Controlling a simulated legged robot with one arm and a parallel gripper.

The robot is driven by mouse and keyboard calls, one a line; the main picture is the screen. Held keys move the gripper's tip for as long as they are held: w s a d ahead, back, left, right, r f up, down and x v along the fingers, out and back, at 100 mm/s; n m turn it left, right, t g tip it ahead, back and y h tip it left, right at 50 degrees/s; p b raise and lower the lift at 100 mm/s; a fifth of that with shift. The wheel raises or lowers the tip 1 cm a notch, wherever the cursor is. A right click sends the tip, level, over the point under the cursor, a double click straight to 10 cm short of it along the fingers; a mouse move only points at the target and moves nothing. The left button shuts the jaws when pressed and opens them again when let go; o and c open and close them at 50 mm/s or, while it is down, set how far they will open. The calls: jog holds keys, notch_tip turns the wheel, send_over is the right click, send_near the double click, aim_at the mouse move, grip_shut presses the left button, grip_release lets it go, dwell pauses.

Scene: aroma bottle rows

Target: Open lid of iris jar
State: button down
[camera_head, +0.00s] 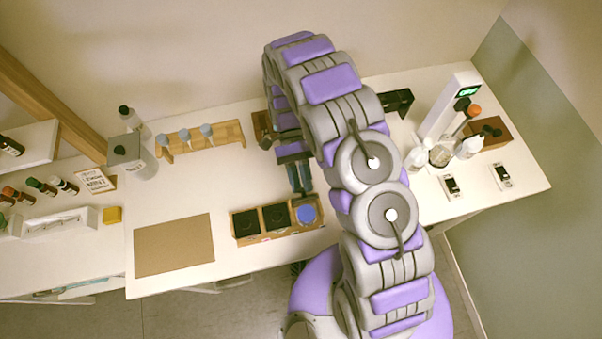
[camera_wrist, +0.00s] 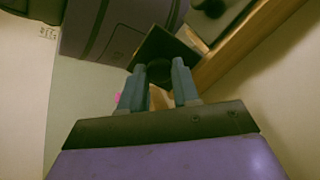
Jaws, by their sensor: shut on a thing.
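A wooden holder (camera_head: 262,238) near the table's front edge has three square compartments in a row. The left (camera_head: 246,223) and middle (camera_head: 277,216) ones have black tops. The right one (camera_head: 308,213) shows a round blue-violet surface with no black lid on it. I cannot read a label that names the iris jar. My gripper (camera_head: 300,190) is just behind the right compartment, fingers pointing down. In the wrist view my gripper (camera_wrist: 161,92) is shut on the round knob of a dark square lid (camera_wrist: 151,48). The lid is hard to make out in the head view.
A brown mat (camera_head: 174,245) lies left of the holder. A wooden rack with droppers (camera_head: 202,138) and a grey canister (camera_head: 128,155) stand behind. Bottles, a display stand (camera_head: 447,108) and small devices (camera_head: 452,186) are on the right. The white table behind the mat is clear.

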jog(key=shift+w+a+f+g, duration=0.1)
jog(key=shift+w+f+g, duration=0.1)
jog(key=shift+g, duration=0.1)
dwell(0.4)
jog(key=c, duration=0.8)
grip_release()
jog(key=shift+a, duration=0.1)
jog(key=shift+r, duration=0.15)
